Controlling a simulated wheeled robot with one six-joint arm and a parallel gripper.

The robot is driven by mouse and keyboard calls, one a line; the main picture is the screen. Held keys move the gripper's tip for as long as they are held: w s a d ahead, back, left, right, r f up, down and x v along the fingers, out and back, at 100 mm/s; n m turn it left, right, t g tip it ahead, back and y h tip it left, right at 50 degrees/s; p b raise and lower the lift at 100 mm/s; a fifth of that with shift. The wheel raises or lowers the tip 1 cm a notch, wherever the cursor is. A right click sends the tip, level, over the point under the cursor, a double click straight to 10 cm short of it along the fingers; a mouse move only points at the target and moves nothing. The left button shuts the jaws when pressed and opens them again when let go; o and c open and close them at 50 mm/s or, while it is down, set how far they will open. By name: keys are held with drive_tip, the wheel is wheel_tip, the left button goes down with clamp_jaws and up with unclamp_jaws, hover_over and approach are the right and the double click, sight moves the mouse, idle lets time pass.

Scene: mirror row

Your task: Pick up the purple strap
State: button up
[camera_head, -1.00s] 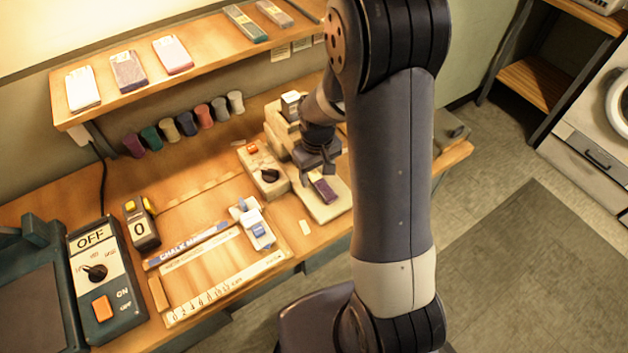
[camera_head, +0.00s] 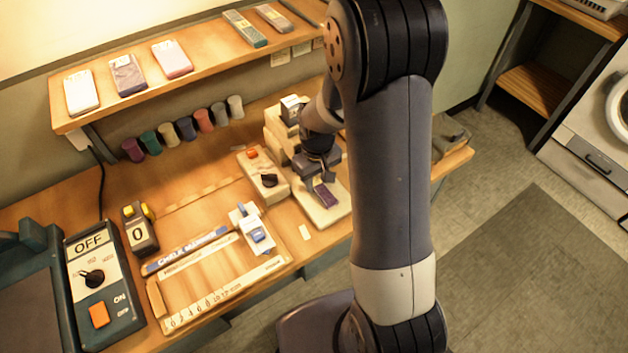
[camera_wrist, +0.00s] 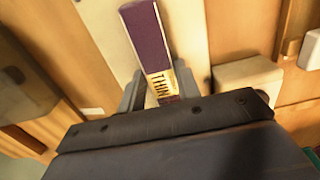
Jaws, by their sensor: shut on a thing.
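The purple strap (camera_wrist: 148,38) is a short flat dark purple piece with a pale lettered end band. In the wrist view its lettered end lies between the two fingers of my gripper (camera_wrist: 160,90), which is shut on it. The purple part reaches out beyond the fingertips. In the head view the strap (camera_head: 326,195) shows just below my gripper (camera_head: 316,178), over the pale base of the machine on the bench. Whether it still touches that base I cannot tell.
A control box (camera_head: 264,173) with an orange button and black knob stands just left of my gripper. A ruled frame (camera_head: 225,290) with a white slider (camera_head: 255,236) lies further left. Several coloured spools stand behind, under a shelf (camera_head: 200,75). My arm hides the bench's right part.

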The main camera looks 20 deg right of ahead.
drive_tip(key=shift+s+d+r, duration=0.1)
drive_tip(key=shift+s+r, duration=0.2)
drive_tip(key=shift+r, duration=0.05)
drive_tip(key=s+d+r+p, duration=0.1)
drive_tip(key=s+d+r, duration=0.2)
drive_tip(key=s, duration=0.6)
drive_tip(key=s+d+r, duration=0.3)
drive_tip(key=s+r, duration=0.3)
drive_tip(key=s, duration=0.4)
drive_tip(key=shift+d+p, duration=0.15)
drive_tip(key=shift+p, duration=0.25)
